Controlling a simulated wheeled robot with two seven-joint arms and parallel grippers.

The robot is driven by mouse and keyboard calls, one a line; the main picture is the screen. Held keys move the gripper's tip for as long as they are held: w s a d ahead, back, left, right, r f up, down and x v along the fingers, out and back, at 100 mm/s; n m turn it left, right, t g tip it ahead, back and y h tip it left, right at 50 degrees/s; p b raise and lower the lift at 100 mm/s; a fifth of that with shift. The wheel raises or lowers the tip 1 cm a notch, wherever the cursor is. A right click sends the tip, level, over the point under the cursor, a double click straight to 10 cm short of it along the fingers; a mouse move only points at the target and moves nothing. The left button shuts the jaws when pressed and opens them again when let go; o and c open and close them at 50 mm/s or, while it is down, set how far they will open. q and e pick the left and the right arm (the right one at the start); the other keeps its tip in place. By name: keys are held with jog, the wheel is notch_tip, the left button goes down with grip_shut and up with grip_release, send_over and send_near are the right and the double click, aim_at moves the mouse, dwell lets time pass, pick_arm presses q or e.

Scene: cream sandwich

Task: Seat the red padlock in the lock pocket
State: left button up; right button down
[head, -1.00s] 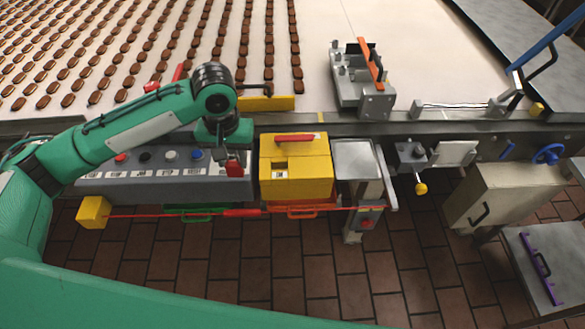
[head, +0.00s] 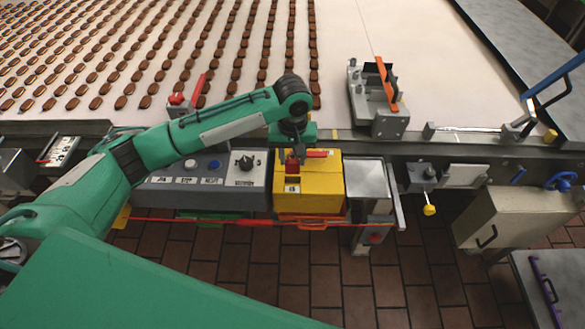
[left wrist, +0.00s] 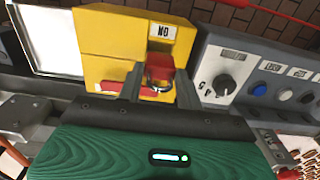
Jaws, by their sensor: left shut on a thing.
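My left gripper (head: 292,160) is shut on the red padlock (head: 292,169), over the left part of the yellow box (head: 322,178). In the left wrist view the padlock (left wrist: 160,66) sits between the two fingers, with its metal shackle toward the wrist. It is at the notch in the yellow box (left wrist: 105,35), by the small white label (left wrist: 162,31). The notch is mostly covered by the padlock and fingers, so I cannot tell whether the padlock is inside it or just above it. My right gripper is not in view.
A grey control panel (head: 160,198) with buttons and a knob stands left of the box. A red handle (head: 317,153) lies on the box top. A grey metal plate (head: 368,180) is on the right. The conveyor (head: 230,50) with rows of biscuits lies behind.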

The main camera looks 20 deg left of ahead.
aim_at(293, 171)
pick_arm(q)
jog(key=shift+f+p, duration=0.55)
jog(key=shift+f, duration=2.7)
jog(key=shift+f, duration=0.1)
jog(key=o, duration=1)
jog(key=shift+o, duration=0.2)
jog(key=shift+r, duration=0.2)
notch_tip(293, 171, up, 11)
jog(key=b, duration=0.3)
jog(key=shift+f, duration=0.2)
jog(key=shift+r, duration=0.6)
